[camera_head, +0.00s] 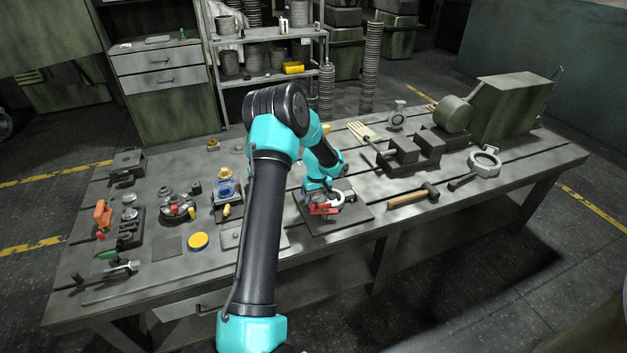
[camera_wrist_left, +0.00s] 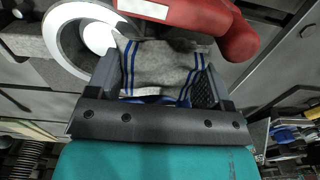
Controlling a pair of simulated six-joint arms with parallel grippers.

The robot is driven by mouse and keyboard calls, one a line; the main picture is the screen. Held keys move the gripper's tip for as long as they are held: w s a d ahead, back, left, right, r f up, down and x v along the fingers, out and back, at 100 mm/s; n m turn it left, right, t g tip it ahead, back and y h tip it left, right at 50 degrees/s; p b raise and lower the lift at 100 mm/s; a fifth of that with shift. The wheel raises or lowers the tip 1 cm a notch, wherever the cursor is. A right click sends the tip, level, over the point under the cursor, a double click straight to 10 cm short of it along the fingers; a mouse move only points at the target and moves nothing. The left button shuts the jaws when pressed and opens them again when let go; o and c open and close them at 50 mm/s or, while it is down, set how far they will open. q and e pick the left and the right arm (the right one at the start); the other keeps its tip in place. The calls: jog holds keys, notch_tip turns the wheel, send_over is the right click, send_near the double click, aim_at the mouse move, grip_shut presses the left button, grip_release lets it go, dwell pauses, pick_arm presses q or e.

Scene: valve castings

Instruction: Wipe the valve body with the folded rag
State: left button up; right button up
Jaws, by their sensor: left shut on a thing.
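The valve body sits on a dark square plate (camera_head: 354,216) near the middle of the bench. It shows a pale round flange (camera_wrist_left: 62,40) and a red part (camera_wrist_left: 232,32) in the left wrist view; in the head view the red part (camera_head: 322,210) is low beside the flange. My left gripper (camera_wrist_left: 158,75) is shut on the folded rag (camera_wrist_left: 160,62), grey with blue stripes. The rag is right up against the valve body, between flange and red part; I cannot tell whether they touch. In the head view my left gripper (camera_head: 320,192) partly hides the valve.
A hammer (camera_head: 412,196) lies right of the plate, with dark vise-like blocks (camera_head: 405,152) and a pale ring-shaped casting (camera_head: 484,163) beyond. Several small parts, a yellow disc (camera_head: 198,241) and an orange tool (camera_head: 102,213) crowd the left. The bench's front edge is close.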

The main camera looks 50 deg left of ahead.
pick_arm(q)
jog(key=shift+s+r, duration=0.1)
jog(key=shift+r, duration=4.05)
